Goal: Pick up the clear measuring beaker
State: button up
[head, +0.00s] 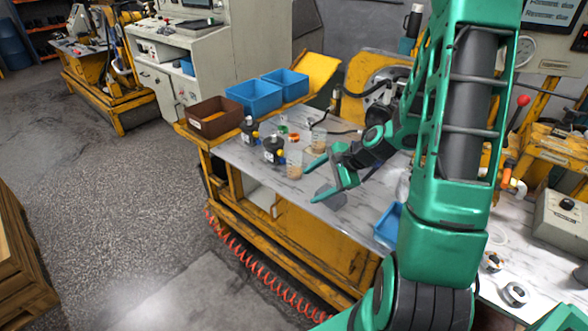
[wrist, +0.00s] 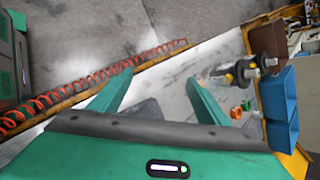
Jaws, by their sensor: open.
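Two clear beaker-like vessels stand upright on the marbled tabletop in the head view. The nearer clear beaker (head: 294,162) has a brownish lower part; the other clear vessel (head: 318,138) stands behind it to the right. I cannot tell which is the measuring beaker. My gripper (head: 320,179) is open and empty, with its fingers pointing left, just right of the nearer beaker and apart from it. In the wrist view, the open fingers (wrist: 160,76) have only table and floor between them. The beakers are not clearly made out there.
Small green and orange pieces (wrist: 241,108) lie nearby. The table's front left is clear. A red coiled hose (head: 262,272) hangs along its front.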

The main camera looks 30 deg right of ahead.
aim_at(294, 166)
jog(key=w+m+t, duration=0.1)
jog(key=m, duration=0.1)
jog(key=w+d+f+m+t, duration=0.1)
jog(key=w+m, duration=0.1)
jog(key=w+d+f+m+t, duration=0.1)
jog(key=w+m, duration=0.1)
jog(key=m, duration=0.1)
jog(key=shift+w+f+t+y, duration=0.15)
jog(key=shift+w+t+y, duration=0.1)
jog(key=shift+t+y, duration=0.05)
jog(key=w+d+m+t, duration=0.1)
jog(key=w+d+m, duration=0.1)
jog(key=m, duration=0.1)
jog(key=d+m+t, duration=0.1)
jog(key=m, duration=0.1)
jog(key=shift+w+f+t, duration=0.3)
jog(key=shift+w, duration=0.1)
jog(key=shift+w+f+m+h, duration=0.1)
jog(key=shift+w+m+h, duration=0.2)
jog(key=shift+h, duration=0.1)
jog(key=x, duration=1)
jog(key=shift+w+d, duration=0.1)
jog(key=shift+w, duration=0.1)
jog(key=c, duration=1.2)
